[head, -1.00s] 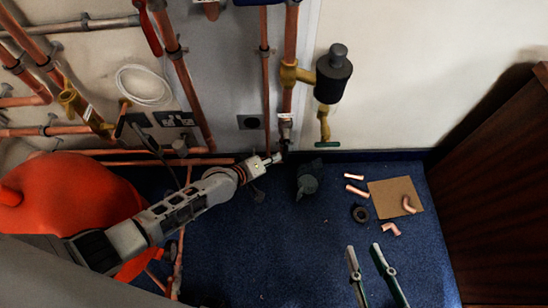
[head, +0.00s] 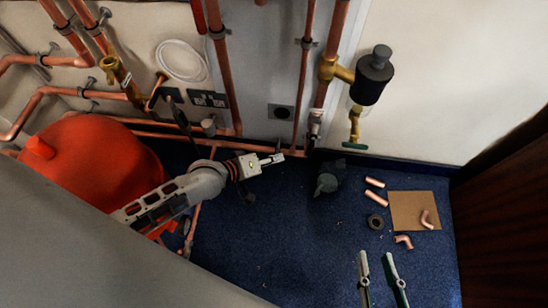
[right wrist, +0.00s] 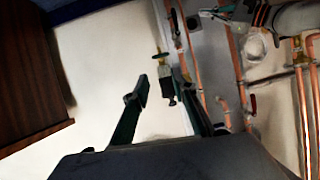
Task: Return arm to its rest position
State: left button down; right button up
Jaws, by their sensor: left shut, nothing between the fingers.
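My left gripper (head: 279,158) is shut and empty in the head view. Its arm comes in from the left over the blue carpet, and its tip is in front of the low copper pipe (head: 190,139) along the wall. The tip appears left of the white-collared pipe end (head: 315,122). My right gripper (head: 376,256) shows at the bottom of the head view with its two fingers apart. In the right wrist view, my right gripper (right wrist: 161,87) is open and empty, with the wall and pipework beyond it.
A large red vessel (head: 92,160) stands beside my left arm. A brass valve with a black cylinder (head: 372,78) hangs on the wall. Copper fittings (head: 376,190) and a cardboard sheet (head: 402,205) lie on the carpet near a dark bulky item (head: 329,178). Brown wood (head: 505,200) bounds the right.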

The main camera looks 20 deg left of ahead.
pick_arm(q)
jog(key=shift+s+a+r, duration=0.2)
jog(key=shift+s+r, duration=0.1)
